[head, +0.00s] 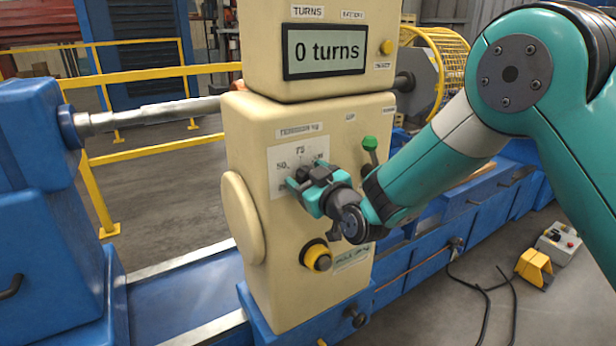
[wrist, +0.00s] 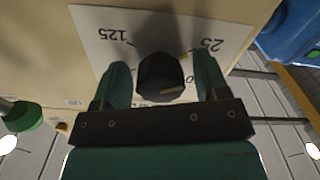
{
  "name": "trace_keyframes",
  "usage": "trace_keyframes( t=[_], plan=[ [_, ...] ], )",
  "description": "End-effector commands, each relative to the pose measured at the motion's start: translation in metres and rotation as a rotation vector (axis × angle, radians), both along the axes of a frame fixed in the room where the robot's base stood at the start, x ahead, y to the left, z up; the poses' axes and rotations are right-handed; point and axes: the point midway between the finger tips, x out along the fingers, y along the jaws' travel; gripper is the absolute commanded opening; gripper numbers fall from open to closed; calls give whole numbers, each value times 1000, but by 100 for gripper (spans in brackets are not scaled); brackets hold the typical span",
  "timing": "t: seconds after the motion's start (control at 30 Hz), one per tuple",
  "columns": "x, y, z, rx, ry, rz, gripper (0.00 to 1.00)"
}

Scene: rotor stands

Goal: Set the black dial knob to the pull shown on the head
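The black dial knob (wrist: 160,77) sits on a white scale plate (wrist: 110,22) on the cream head (head: 240,130). My gripper (wrist: 162,68) has one green finger on each side of the knob, with a narrow gap visible on both sides. A yellow mark on the knob points right in the wrist view, below the printed 25; 125 is printed at left. In the head view my gripper (head: 303,178) covers the knob and part of the scale plate (head: 284,160), where 50 and 75 show. A small label (head: 351,258) low on the head is too small to read surely.
The display (head: 324,52) reads "0 turns". A cream round disc (head: 242,218) is on the left side. Yellow rails (head: 150,71) run behind.

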Motion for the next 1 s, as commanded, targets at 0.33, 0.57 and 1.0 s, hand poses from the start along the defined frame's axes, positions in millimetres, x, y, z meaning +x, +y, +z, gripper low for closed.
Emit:
trace_keyframes(
  t=[0.33, 0.57, 1.0],
  plan=[
    [0, 0, 0, 2, 1, 0, 20],
    [0, 0, -1, 41, 28, 0, 20],
    [-1, 0, -3, 318, 212, 1, 20]
  ],
)
